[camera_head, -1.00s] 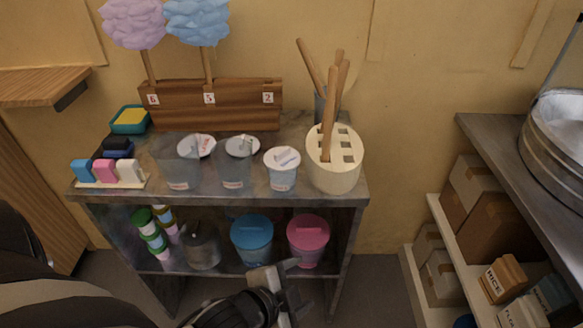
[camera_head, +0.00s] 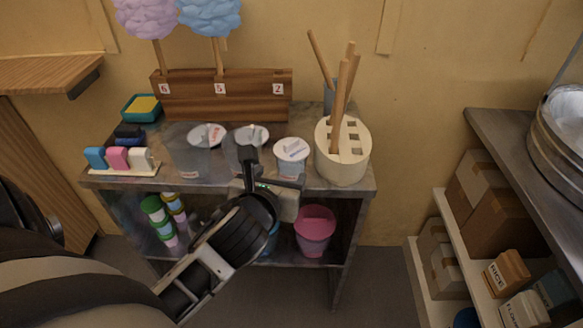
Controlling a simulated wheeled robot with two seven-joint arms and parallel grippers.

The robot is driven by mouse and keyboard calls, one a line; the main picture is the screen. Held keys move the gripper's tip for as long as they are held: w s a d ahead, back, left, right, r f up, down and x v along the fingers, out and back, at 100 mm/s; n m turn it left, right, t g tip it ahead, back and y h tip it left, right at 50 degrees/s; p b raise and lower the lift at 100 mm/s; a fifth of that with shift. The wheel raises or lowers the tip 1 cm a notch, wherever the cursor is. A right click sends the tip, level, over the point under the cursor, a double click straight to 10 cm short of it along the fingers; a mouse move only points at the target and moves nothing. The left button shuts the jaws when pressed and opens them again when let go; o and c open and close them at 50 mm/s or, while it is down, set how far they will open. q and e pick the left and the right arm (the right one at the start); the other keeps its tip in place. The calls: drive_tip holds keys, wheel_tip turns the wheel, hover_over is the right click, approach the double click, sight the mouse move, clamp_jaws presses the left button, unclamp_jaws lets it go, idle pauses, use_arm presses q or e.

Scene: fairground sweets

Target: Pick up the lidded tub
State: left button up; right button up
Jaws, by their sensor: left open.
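The lidded tub (camera_head: 291,157) is a small pale tub with a printed white lid, upright on the shelf top at the right of two clear tubs (camera_head: 190,158). My left gripper (camera_head: 275,168) is open and empty, just in front of and to the left of the lidded tub. One finger points up beside the tub's left and the other reaches right across its lower front. Contact cannot be told. The gripper hides part of the second clear tub and the shelf's front edge. My right gripper is not in view.
A cream holder (camera_head: 343,165) with wooden sticks stands close right of the tub. A wooden rack (camera_head: 222,96) with candy floss stands behind. Pink, white and blue blocks (camera_head: 117,158) sit at the left. A pink bucket (camera_head: 315,226) is on the lower shelf.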

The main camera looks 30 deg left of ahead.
sight(292, 160)
use_arm(q)
drive_tip(key=x, duration=1)
drive_tip(key=shift+d, duration=0.15)
drive_tip(key=shift+c, duration=1.4)
drive_tip(key=shift+r, duration=0.1)
